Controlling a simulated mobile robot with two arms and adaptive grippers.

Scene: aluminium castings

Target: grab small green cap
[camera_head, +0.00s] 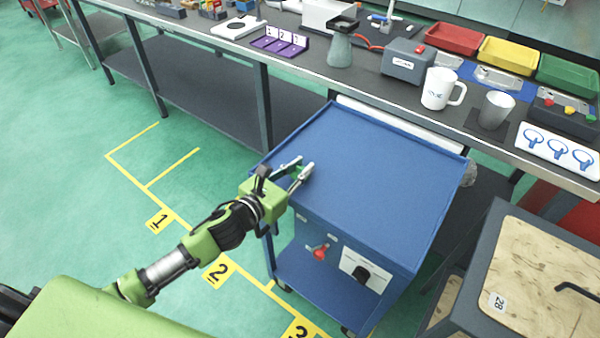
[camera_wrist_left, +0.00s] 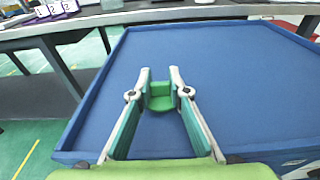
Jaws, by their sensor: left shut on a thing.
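The small green cap (camera_wrist_left: 160,97) is between the two fingers of my left gripper (camera_wrist_left: 160,80) in the left wrist view. The fingers touch its sides. In the head view my left gripper (camera_head: 303,165) is over the left edge of the blue cart top (camera_head: 375,180), and the cap is mostly hidden by the fingers. I cannot tell whether the cap touches the cart top or is held just above it. My right gripper is not in view.
The cart top is otherwise bare. Behind it, a long grey workbench (camera_head: 365,85) carries a white mug (camera_head: 438,90), a metal cup (camera_head: 495,109), a grey box (camera_head: 407,62) and red, yellow and green trays. A wood-topped unit (camera_head: 545,275) stands at the right.

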